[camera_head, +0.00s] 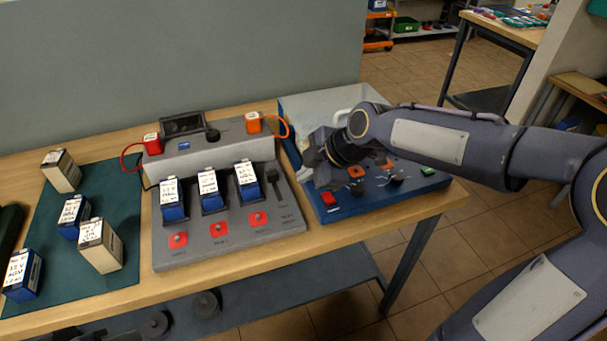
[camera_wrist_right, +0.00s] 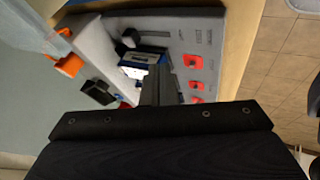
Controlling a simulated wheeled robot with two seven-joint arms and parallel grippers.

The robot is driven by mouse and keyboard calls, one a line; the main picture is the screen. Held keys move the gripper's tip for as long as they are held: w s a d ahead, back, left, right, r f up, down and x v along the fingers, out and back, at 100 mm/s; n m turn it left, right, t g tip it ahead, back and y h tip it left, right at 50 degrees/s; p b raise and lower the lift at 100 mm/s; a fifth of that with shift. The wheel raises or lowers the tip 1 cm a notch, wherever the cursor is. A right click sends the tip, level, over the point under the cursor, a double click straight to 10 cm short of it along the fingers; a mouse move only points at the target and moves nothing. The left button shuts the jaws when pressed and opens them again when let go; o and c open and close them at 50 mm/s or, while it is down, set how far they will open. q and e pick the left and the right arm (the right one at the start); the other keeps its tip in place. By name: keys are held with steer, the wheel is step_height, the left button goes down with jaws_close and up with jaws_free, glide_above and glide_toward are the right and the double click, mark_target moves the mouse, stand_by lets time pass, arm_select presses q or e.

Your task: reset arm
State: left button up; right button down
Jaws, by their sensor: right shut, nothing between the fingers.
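My right arm comes in from the right in the head view and reaches over the blue-based panel (camera_head: 395,190). My right gripper (camera_head: 312,162) is above that panel's left part, beside the grey test station (camera_head: 225,229). In the right wrist view its fingers (camera_wrist_right: 158,86) are together with nothing between them. The station, with a blue-and-white battery (camera_wrist_right: 143,62) and red buttons, shows beyond the fingers there. My left gripper cannot be made out.
Three batteries (camera_head: 209,190) stand in the grey station, with red and orange cable terminals behind. Several loose batteries (camera_head: 101,245) stand on the green mat (camera_head: 125,180) at left. A grey wall closes the back. Floor is open at right.

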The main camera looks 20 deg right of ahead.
stand_by(0.3)
steer(key=s+d+f+m, duration=0.1)
steer(key=s+d+m, duration=0.1)
steer(key=s+m, duration=0.7)
steer(key=s+d+m+h+p, duration=0.1)
steer(key=s+d+m, duration=0.1)
steer(key=s+m, duration=0.8)
steer(key=s, duration=0.4)
steer(key=shift+f, duration=0.4)
steer(key=c, duration=2.2)
jaws_free()
steer(key=shift+s, duration=0.1)
